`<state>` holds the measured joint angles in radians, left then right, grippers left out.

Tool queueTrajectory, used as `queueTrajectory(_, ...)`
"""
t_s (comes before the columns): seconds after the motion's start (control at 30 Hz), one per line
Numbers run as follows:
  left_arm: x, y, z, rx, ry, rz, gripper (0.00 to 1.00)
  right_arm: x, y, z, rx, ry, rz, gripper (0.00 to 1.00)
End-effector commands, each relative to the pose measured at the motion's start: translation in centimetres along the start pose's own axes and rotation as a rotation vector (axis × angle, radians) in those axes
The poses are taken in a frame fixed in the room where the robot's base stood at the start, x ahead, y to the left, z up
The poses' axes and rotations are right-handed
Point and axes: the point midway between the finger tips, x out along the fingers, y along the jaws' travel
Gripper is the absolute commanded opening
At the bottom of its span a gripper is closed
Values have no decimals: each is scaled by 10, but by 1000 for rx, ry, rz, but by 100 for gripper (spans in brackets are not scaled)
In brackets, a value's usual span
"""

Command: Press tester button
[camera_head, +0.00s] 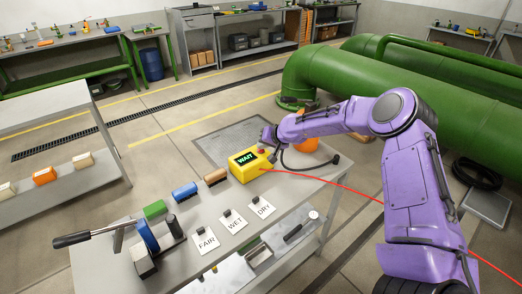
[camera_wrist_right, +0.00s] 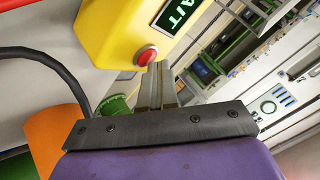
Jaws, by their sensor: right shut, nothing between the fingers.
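The yellow tester (camera_head: 240,173) stands at the far right end of the grey workbench, its display reading WAIT in green. The tester also fills the top of the right wrist view (camera_wrist_right: 110,30). Its red button (camera_wrist_right: 147,55) sits on the side facing my right gripper. My right gripper (camera_wrist_right: 158,72) is shut and empty, its fingertips right beside the button. I cannot tell whether they touch it. In the head view the right gripper (camera_head: 268,138) is just behind the tester. My left gripper is not in view.
Cards FAIR (camera_head: 206,242), WET (camera_head: 234,221) and DRY (camera_head: 262,207) lie on the workbench (camera_head: 185,226). A black-handled lever (camera_head: 85,237) is at left. A red cable (camera_head: 340,184) runs right from the tester.

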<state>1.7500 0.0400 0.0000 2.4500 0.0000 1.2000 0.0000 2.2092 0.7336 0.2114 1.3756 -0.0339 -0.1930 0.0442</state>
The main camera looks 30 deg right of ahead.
Motion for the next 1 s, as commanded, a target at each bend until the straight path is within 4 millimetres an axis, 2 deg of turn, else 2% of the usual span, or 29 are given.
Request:
queueTrajectory(0.1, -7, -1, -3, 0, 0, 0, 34, -5, -3, -3, 0, -2, 1, 0)
queueTrajectory(0.47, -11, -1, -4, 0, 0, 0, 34, -9, -6, -6, 0, -1, 1, 0)
queueTrajectory(0.9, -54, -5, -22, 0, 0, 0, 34, -46, -33, -33, 0, 0, 0, 0)
queueTrajectory(1.0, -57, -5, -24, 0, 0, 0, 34, -49, -35, -35, 0, 0, 1, 0)
